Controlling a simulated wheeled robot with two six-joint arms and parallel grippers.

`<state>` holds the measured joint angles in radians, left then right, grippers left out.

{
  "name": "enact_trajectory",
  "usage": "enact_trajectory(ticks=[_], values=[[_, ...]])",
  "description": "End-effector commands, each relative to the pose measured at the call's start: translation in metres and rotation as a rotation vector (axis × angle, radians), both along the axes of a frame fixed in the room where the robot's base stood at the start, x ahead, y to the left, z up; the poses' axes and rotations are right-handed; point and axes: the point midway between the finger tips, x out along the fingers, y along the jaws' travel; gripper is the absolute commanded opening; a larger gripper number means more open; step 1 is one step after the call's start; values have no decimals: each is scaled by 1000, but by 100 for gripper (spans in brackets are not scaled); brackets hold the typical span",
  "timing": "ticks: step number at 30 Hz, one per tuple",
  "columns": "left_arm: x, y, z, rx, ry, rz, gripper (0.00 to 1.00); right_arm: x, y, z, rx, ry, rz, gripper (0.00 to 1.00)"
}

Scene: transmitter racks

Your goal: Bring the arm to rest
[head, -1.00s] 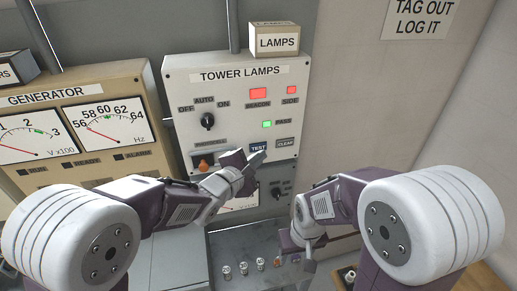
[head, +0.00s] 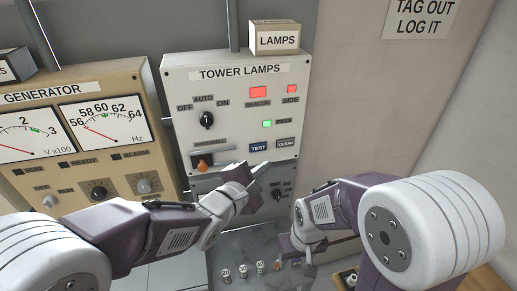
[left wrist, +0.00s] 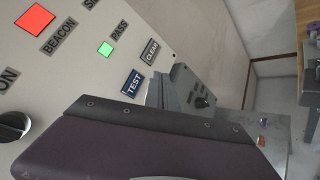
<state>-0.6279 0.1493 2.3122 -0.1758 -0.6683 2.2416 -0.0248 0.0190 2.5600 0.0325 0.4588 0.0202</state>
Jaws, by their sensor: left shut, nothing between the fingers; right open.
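My left gripper (head: 262,170) is shut and empty, in front of the lower part of the TOWER LAMPS panel (head: 232,85). It is just below the blue TEST button (head: 258,147) in the head view. In the left wrist view its fingers (left wrist: 160,92) point toward the panel beside the TEST button (left wrist: 133,84); whether they touch anything cannot be told. My right gripper (head: 302,246) is open, low at the right above the grey tray, partly hidden by its own wrist.
The GENERATOR panel (head: 75,98) with meters and knobs stands at the left. BEACON (head: 258,92) and SIDE (head: 292,89) lamps are red; the PASS lamp (head: 267,124) is green. Several small parts stand in the grey tray (head: 232,243).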

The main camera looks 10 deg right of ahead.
Motion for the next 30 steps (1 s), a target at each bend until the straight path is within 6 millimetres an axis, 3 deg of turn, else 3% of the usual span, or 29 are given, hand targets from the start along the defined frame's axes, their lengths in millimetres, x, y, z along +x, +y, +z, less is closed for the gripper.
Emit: enact_trajectory(ticks=[13, 16, 19, 23, 26, 30], values=[[0, 0, 0, 0, 0, 0, 0, 0, 0, 0, 0, 0, 0, 53], [4, 10, -15, 58, -10, 12, 0, 0, 0, -7, 0, 0, 0, 53], [13, 49, -65, 287, -37, 33, 0, 0, 0, -28, 0, 0, 0, 53], [9, 131, -158, 753, -30, -25, 0, 0, 0, -63, 0, 0, 0, 53], [-17, 195, -225, 1081, 24, -188, 0, 0, 0, -89, 0, 0, 0, 53], [-78, 264, -299, 1383, 114, -562, 0, 0, 0, -121, 0, 0, 0, 53]])
